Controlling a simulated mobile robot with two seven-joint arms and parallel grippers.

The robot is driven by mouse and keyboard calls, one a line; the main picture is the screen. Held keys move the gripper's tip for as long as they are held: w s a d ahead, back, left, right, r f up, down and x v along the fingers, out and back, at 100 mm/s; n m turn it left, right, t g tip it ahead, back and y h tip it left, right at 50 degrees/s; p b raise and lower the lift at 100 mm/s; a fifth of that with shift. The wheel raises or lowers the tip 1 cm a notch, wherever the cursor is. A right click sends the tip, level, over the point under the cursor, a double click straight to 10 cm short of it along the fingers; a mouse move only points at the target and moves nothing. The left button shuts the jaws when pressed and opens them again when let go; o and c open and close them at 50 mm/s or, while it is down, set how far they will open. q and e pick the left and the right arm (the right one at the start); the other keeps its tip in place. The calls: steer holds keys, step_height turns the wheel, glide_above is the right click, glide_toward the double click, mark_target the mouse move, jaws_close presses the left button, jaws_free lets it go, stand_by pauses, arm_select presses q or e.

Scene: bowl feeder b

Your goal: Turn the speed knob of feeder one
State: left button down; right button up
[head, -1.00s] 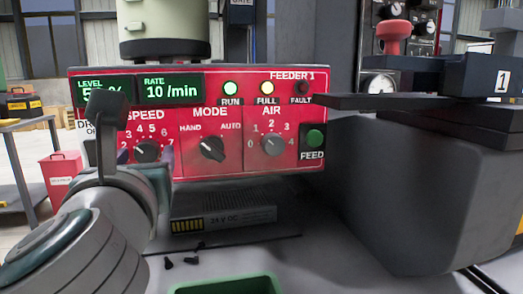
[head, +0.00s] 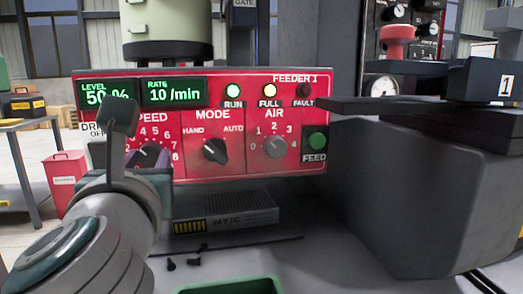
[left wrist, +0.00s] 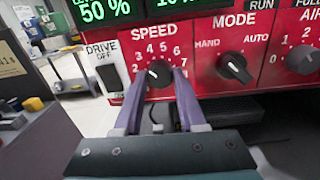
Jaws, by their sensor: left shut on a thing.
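The red feeder 1 panel (head: 290,168) faces me, with displays reading 50 % and 10 /min. The black speed knob (left wrist: 158,74) sits under the SPEED label at the panel's left, ringed by white numbers; it shows partly in the head view (head: 149,153). My left gripper (left wrist: 158,80) has its two purple fingers on either side of the knob and is shut on it. In the head view my left gripper (head: 150,165) and wrist cover part of the dial and the drive switch area. My right gripper is not in view.
The mode knob (head: 214,151), air knob (head: 274,147) and green feed button (head: 316,140) are right of the speed dial. A grey 24 V DC unit (head: 225,208) sits below the panel. A green tray (head: 230,287) and small black parts lie in front.

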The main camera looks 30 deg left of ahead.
arm_select(q)
steer(key=m+p, duration=0.2)
steer(key=shift+r+m, duration=0.1)
steer(key=shift+m, duration=0.2)
steer(key=shift+m+p, duration=0.95)
steer(key=shift+m, duration=0.45)
steer(key=shift+c, duration=2.4)
jaws_free()
steer(key=b+v, duration=0.1)
steer(key=v, duration=0.9)
steer(key=shift+f, duration=0.25)
